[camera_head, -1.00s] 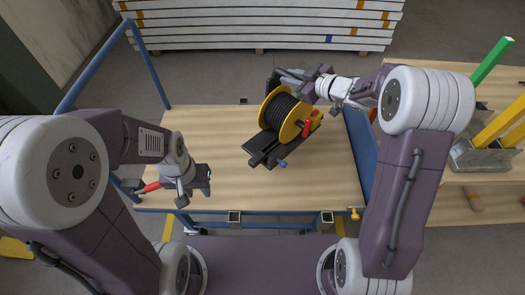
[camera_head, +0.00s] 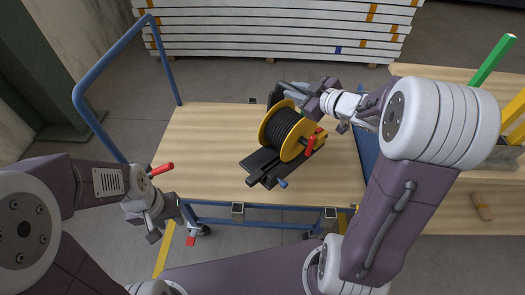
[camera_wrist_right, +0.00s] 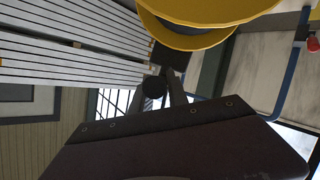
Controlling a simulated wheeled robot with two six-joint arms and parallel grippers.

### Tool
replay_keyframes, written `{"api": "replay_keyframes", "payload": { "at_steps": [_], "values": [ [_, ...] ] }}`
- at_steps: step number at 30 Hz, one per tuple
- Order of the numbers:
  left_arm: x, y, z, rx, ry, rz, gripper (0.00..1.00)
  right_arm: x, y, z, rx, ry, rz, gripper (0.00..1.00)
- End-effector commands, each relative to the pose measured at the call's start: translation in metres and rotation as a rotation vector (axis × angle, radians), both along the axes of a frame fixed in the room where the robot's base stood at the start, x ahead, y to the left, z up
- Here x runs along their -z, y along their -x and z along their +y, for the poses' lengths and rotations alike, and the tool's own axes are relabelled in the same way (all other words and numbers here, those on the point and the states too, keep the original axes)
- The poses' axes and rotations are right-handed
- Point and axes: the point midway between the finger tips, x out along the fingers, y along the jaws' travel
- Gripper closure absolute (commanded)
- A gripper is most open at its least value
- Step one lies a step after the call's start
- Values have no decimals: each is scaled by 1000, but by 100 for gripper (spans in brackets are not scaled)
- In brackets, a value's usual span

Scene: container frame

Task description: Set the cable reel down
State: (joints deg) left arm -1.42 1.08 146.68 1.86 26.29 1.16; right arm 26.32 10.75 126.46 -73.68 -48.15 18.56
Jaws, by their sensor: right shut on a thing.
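The cable reel has yellow flanges (camera_head: 292,133), black cable, a black base and a red handle. It is upright over the wooden cart top (camera_head: 205,130); I cannot tell whether its base touches the wood. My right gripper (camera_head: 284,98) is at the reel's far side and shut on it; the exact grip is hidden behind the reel. In the right wrist view, a yellow flange (camera_wrist_right: 200,38) fills the top edge. My left gripper (camera_head: 188,226) hangs past the cart's near left corner, apart from the reel; its jaw opening is unclear.
The cart's blue rail (camera_head: 100,75) rises at the left. A second wooden table (camera_head: 455,205) stands at the right, with green and yellow uprights. Stacked white boards (camera_head: 270,35) lie behind. The cart top left of the reel is clear.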

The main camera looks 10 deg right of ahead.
Motion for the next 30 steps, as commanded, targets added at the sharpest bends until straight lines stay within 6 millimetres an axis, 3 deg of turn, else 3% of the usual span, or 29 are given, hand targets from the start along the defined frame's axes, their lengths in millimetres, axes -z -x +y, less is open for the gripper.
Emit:
{"api": "replay_keyframes", "payload": {
  "at_steps": [6, 14, 20, 30],
  "values": [
    [6, 0, 0, 0, 0, 0, 64, -8, 3, -23, 51, 10, -15, 100],
    [8, 0, 0, 0, 0, 0, 64, -8, 3, -27, 64, 17, -20, 100],
    [22, 0, 0, 0, 0, 0, 64, 9, -12, -11, 59, 18, -19, 100],
    [57, 0, 0, 0, 0, 0, 64, 49, -59, 33, 58, 17, -19, 100]
  ]
}}
